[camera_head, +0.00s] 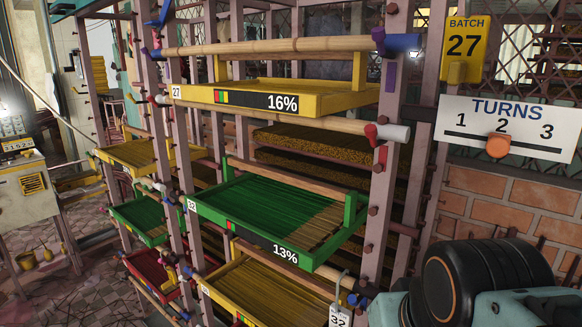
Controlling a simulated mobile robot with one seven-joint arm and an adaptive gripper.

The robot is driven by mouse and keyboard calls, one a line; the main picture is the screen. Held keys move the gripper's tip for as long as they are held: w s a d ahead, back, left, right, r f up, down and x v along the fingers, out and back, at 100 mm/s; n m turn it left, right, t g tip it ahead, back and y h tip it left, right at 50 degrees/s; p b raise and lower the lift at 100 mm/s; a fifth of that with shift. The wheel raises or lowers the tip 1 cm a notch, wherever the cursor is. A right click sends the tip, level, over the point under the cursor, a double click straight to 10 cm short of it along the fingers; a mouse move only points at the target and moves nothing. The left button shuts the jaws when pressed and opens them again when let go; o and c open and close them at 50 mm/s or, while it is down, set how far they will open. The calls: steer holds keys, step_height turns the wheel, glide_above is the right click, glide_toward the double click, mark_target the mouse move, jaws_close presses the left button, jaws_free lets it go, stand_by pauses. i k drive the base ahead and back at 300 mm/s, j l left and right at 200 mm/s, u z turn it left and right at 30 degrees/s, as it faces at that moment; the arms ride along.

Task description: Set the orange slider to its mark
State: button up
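The orange slider (498,146) is a small rounded block on a white board (550,123) at the upper right. The board reads TURNS, with the numbers 1, 2 and 3 in a row above a black line. The slider sits at the middle of the line, just under the 2. A yellow plate (465,48) above the board reads BATCH 27. My gripper is not in view; only a teal and black part of my arm shows at the lower right, below the board and apart from the slider.
A pink-framed rack fills the middle. Its yellow tray (340,96) is tagged 27 and reads 16%; the green tray (240,198) below reads 13%. Brick wall (500,200) lies below the board.

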mark_target(497, 144)
steer(key=k+j+u, duration=0.1)
steer(key=k, duration=0.35)
steer(key=k+j+u, duration=0.15)
steer(key=k+j, duration=0.2)
steer(key=k, duration=0.1)
